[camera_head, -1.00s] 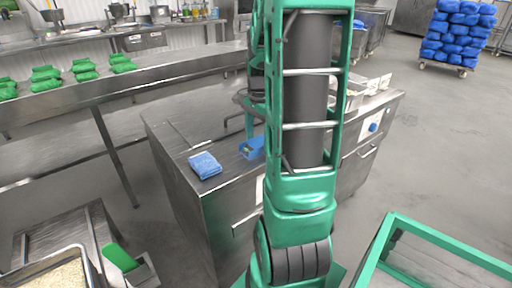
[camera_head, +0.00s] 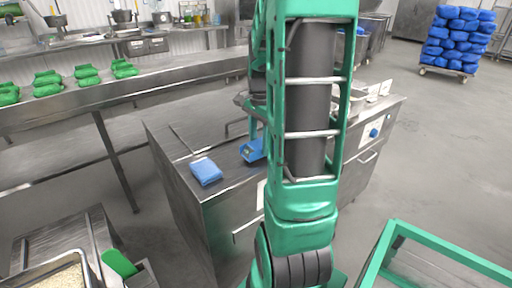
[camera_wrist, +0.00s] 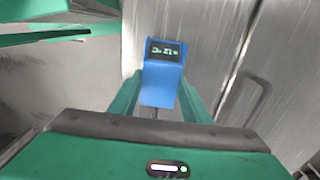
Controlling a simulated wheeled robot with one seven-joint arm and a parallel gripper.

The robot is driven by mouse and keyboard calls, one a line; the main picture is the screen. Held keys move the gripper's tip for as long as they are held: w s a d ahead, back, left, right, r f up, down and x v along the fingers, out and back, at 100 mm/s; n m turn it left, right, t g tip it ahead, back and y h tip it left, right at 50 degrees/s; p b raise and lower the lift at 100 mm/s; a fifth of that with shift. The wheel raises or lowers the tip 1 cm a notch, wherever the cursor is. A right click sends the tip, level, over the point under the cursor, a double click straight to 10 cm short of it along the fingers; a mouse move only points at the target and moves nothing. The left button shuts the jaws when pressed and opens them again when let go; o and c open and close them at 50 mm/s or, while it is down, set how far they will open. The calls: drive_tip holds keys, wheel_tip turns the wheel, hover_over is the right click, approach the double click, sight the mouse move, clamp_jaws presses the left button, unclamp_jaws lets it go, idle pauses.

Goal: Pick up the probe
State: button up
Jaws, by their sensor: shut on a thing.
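The probe is a blue device with a small dark display. In the wrist view the probe (camera_wrist: 162,72) sits between the two green fingers of my gripper (camera_wrist: 159,103), which is shut on it. Its display faces the wrist camera, and a dark stem shows below the blue body. In the head view the probe (camera_head: 252,151) is at the steel counter (camera_head: 225,191), beside my arm. My arm hides most of the gripper there. I cannot tell whether the probe still touches the counter.
A long steel table (camera_head: 70,101) with green bundles stands behind at the left. A rice pan (camera_head: 55,276) and green scoop (camera_head: 119,262) are at lower left. A green frame (camera_head: 440,255) is at lower right.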

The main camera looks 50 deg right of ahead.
sight(258, 144)
drive_tip(key=r, duration=0.3)
drive_tip(key=shift+a+r, duration=0.1)
drive_tip(key=shift+a, duration=0.2)
drive_tip(key=s+a+r, duration=0.1)
drive_tip(key=a+r, duration=1)
drive_tip(key=r, duration=0.1)
drive_tip(key=shift+s+r, duration=0.2)
drive_tip(key=shift+s, duration=0.2)
